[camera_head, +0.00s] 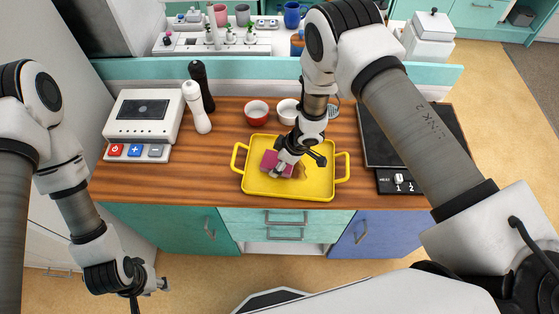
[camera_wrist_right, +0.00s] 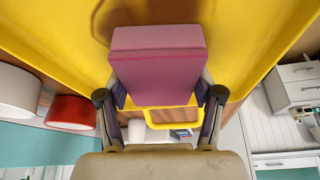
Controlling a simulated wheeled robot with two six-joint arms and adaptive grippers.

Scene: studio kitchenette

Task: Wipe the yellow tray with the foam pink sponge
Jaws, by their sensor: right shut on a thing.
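The yellow tray (camera_head: 315,187) lies on the wooden counter with a handle at each side. It also fills the upper part of the right wrist view (camera_wrist_right: 240,40). My right gripper (camera_head: 287,165) is over the tray, shut on the pink sponge (camera_head: 271,160). In the right wrist view the sponge (camera_wrist_right: 158,62) sits between the two fingers. A brownish mark (camera_head: 299,188) shows on the tray beside the sponge. I cannot tell whether the sponge touches the tray. My left gripper (camera_head: 150,290) hangs low at the left, in front of the cabinets; its fingers are too unclear to read.
A red bowl (camera_head: 257,112) and a white bowl (camera_head: 287,111) stand behind the tray. A black mill (camera_head: 201,85) and a white mill (camera_head: 196,106) stand left of them, near a white scale-like appliance (camera_head: 137,123). A dark hob (camera_head: 385,140) is at right.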

